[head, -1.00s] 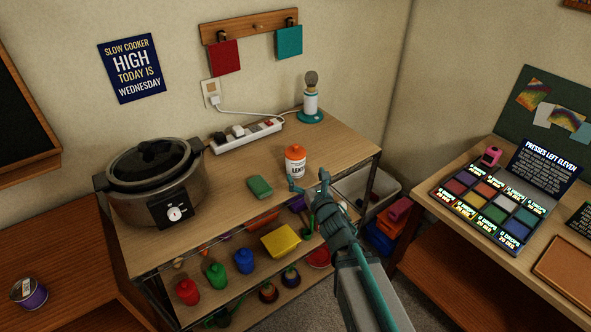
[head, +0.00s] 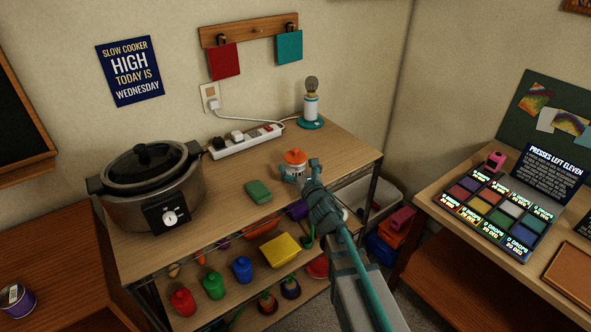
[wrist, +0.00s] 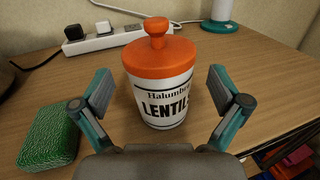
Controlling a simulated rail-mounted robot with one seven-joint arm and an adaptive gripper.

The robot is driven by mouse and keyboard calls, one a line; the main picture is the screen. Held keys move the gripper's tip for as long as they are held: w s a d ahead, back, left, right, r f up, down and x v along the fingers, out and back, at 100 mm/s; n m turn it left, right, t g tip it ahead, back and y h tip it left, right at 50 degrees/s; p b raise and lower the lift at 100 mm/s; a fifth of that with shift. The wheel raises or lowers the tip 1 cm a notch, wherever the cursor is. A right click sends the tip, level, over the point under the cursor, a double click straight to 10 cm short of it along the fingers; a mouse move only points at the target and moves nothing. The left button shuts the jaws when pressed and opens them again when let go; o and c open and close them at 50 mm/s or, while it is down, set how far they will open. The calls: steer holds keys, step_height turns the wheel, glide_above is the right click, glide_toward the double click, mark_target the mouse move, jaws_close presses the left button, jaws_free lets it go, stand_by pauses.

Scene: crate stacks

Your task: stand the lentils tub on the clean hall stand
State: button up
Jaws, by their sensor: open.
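The lentils tub (head: 293,169) is white with an orange knobbed lid and stands upright on the wooden counter (head: 222,222). In the wrist view the tub (wrist: 162,85) shows its "LENTILS" label. My gripper (wrist: 162,100) is open, with one finger on each side of the tub and a gap showing on both sides. In the head view my gripper (head: 300,180) is at the front right of the tub and partly covers it. I cannot pick out a hall stand in these frames.
A green sponge (head: 258,191) lies left of the tub. A slow cooker (head: 155,185), a power strip (head: 246,140) and a lamp (head: 311,105) stand on the same counter. Several coloured items, among them a yellow box (head: 282,249), sit on the shelf below.

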steer(key=x, duration=0.2)
steer(key=shift+w+a, duration=0.1)
steer(key=shift+w, duration=0.15)
steer(key=c, duration=1.5)
